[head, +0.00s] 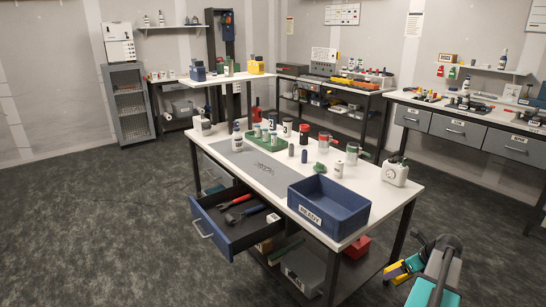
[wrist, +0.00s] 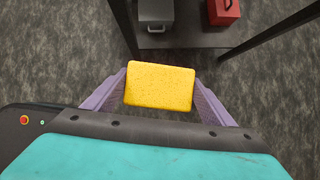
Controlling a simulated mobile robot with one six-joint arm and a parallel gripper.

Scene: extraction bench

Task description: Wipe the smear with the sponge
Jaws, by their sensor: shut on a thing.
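The yellow sponge (wrist: 160,87) is held between the two purple fingers of my gripper (wrist: 160,96) in the wrist view, above my teal base. The sponge also shows in the head view (head: 394,274) at the lower right, off the bench's front right corner and lower than its top. A dark speckled smear (head: 265,166) lies on the grey mat (head: 240,160) on the white bench top. My gripper is well apart from the smear. The smear is out of the wrist view.
A blue READY bin (head: 328,205) stands at the bench's near end. An open drawer (head: 236,222) with tools juts from its left side. A green tray (head: 268,141), several bottles and jars, and a white canister (head: 395,172) stand on top. A red box (head: 357,247) sits below.

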